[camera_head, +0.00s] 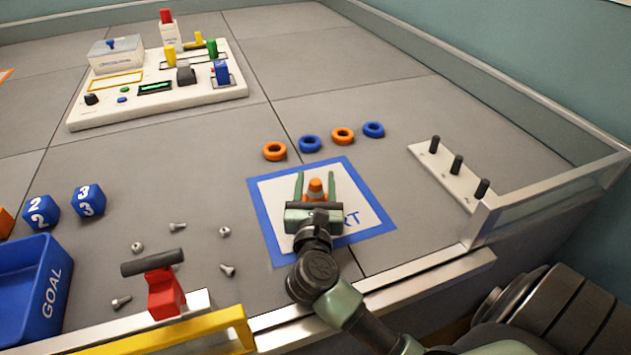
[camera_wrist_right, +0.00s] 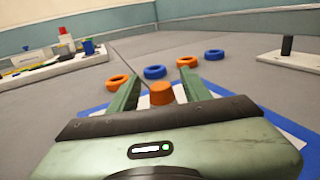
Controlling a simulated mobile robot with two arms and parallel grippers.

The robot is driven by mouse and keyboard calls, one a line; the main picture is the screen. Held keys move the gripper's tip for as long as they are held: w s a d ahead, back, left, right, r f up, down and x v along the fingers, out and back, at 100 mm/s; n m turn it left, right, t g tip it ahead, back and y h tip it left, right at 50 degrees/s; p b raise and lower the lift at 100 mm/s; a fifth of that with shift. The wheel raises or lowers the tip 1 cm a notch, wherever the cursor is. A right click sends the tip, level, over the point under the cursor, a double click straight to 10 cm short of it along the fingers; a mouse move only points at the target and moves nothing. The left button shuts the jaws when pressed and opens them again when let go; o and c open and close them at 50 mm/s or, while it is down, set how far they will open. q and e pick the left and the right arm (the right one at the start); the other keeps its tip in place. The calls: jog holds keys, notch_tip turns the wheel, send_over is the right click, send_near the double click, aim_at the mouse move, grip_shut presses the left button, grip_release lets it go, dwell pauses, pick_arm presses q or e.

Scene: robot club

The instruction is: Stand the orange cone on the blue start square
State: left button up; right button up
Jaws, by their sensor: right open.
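The orange cone (camera_head: 316,187) stands upright on the blue-bordered start square (camera_head: 275,240), which has a white middle with lettering partly hidden by my arm. My right gripper (camera_head: 315,182) is over the square, with its green fingers spread on either side of the cone. In the right wrist view the cone (camera_wrist_right: 161,94) shows between the two fingers, with gaps visible beside it. The cone's lower part is hidden there by the gripper body. My left gripper is not in view.
Several orange and blue rings (camera_head: 310,144) lie behind the square. A white peg board (camera_head: 440,172) stands to the right, near the low wall. Loose screws, numbered blue cubes (camera_head: 88,200), a blue GOAL bin (camera_head: 62,262) and a red handle piece (camera_head: 165,295) are left.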

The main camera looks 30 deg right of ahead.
jog(key=shift+r, duration=0.15)
jog(key=v, duration=1.1)
jog(key=shift+p, duration=0.3)
jog(key=shift+s+a, duration=0.3)
jog(key=shift+s, duration=0.15)
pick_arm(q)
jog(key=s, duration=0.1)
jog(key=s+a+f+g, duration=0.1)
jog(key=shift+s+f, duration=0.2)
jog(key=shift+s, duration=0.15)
